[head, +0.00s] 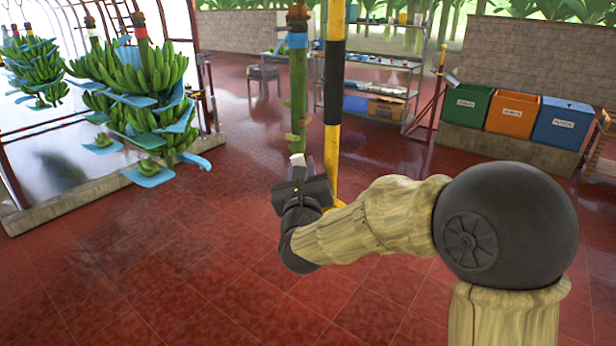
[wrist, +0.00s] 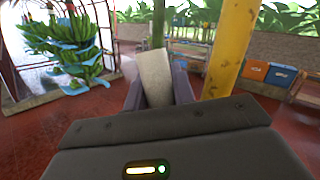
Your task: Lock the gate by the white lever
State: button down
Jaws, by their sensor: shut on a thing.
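The white lever (head: 297,159) is a short pale bar in the middle of the head view, just in front of a green stem. In the wrist view the white lever (wrist: 154,75) stands between the two dark fingers of my gripper (wrist: 158,92), touching both. In the head view my gripper (head: 300,172) reaches up to the lever from below. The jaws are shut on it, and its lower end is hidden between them. I cannot clearly make out the gate or how the lever joins it.
A yellow and black post (head: 335,110) stands close to the right of my gripper. The green stem (head: 298,95) hangs behind the lever. Banana bunches (head: 135,90) hang at left. Green, orange and blue bins (head: 513,112) stand at right. The red floor at front left is clear.

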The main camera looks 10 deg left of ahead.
jog(key=c, duration=1.2)
grip_release()
jog(key=shift+o, duration=0.2)
jog(key=b+v, duration=0.5)
jog(key=v, duration=1.2)
jog(key=shift+s, duration=0.25)
